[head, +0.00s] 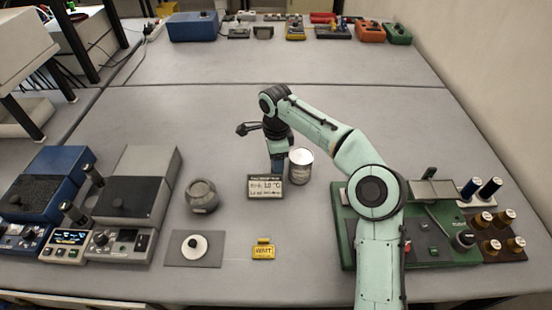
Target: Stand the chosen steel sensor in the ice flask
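My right arm reaches over the table from the lower right, and its wrist points down at the middle. My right gripper (278,166) is behind a small display sign (266,187) and just left of a metal can (301,166). Its fingertips are hidden by the sign, so I cannot tell if it holds anything. A grey rounded vessel (202,196), possibly the ice flask, stands left of the sign. Dark-handled probes (470,189) stand in a white rack at the right. I cannot tell which is the chosen sensor. My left gripper is not in view.
Grey and blue bench instruments (125,205) fill the left side. A yellow WAIT sign (263,250) and a grey mat (180,258) with a white disc lie in front. A green board (430,252) and brown capped-cylinder block (505,254) stand right.

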